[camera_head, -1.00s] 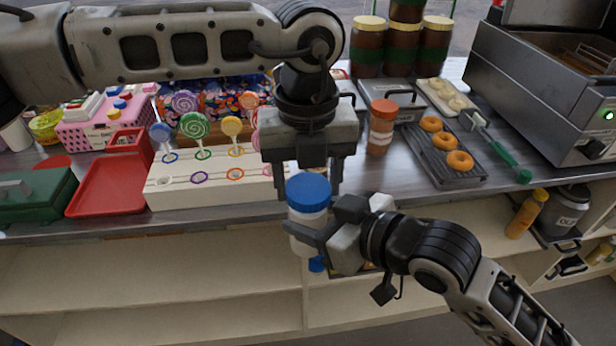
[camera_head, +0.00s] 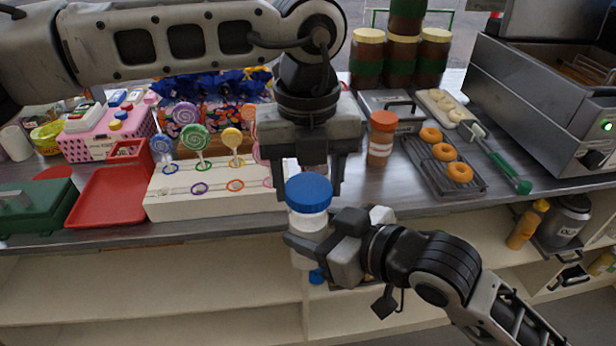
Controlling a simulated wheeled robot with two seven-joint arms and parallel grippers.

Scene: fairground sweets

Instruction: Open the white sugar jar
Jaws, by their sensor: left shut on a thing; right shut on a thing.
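The white sugar jar (camera_head: 308,221) with its blue lid (camera_head: 308,194) is upright, held in the air in front of the counter's front edge. My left gripper (camera_head: 305,191) comes down from above, its fingers on either side of the blue lid, shut on it. My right gripper (camera_head: 312,246) reaches in from the right, shut on the white body below the lid, and hides part of it. White shows just under the lid. I cannot tell whether the lid is loose from the body.
A white lollipop stand (camera_head: 215,205) and red tray (camera_head: 105,197) are at left. An orange-lidded shaker (camera_head: 381,140), a doughnut rack (camera_head: 470,187) and a metal fryer (camera_head: 545,105) are at right. Open shelves (camera_head: 150,285) lie below the counter.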

